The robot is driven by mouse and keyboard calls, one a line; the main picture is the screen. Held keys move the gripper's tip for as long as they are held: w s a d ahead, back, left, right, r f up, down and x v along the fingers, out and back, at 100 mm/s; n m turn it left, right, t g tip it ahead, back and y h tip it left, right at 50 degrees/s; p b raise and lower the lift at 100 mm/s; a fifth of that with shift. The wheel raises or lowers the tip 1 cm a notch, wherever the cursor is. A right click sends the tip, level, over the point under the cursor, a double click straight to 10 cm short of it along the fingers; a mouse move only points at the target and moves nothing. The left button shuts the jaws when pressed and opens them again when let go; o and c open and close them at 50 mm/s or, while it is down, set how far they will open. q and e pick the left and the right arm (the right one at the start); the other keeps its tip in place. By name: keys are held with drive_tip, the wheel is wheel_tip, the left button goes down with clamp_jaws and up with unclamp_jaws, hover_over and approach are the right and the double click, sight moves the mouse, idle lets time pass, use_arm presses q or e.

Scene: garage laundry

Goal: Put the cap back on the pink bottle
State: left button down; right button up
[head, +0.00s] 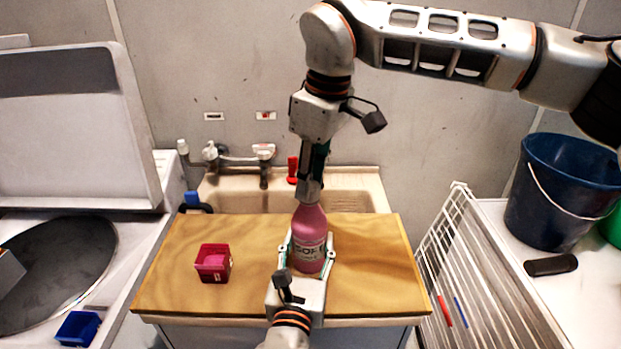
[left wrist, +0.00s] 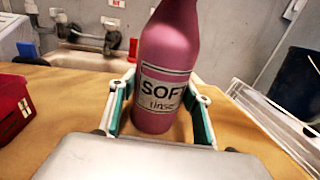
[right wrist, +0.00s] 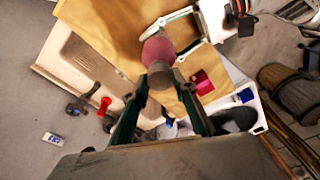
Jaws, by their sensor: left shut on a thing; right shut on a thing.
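The pink bottle (head: 309,240) stands upright on the wooden board (head: 375,270); its "SOFT rinse" label faces the left wrist view (left wrist: 168,62). My left gripper (head: 307,254) is shut on the bottle's lower body from the front, with one finger on each side. My right gripper (head: 310,182) points straight down over the bottle's top. It is shut on a small grey cap (right wrist: 159,76), which shows between its fingertips in the right wrist view, in line with the bottle (right wrist: 157,48). I cannot tell whether the cap touches the bottle's neck.
A small red box (head: 213,263) with something pink inside stands left on the board. Behind are a sink (head: 345,202) and taps (head: 240,155). A white rack (head: 450,260) and a dark blue bucket (head: 560,190) are at the right. The board's right part is clear.

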drive_tip(key=shift+m, duration=1.2)
drive_tip(key=o, duration=0.7)
drive_tip(key=shift+r, duration=0.1)
drive_tip(key=shift+r, duration=2.2)
drive_tip(key=shift+c, duration=0.2)
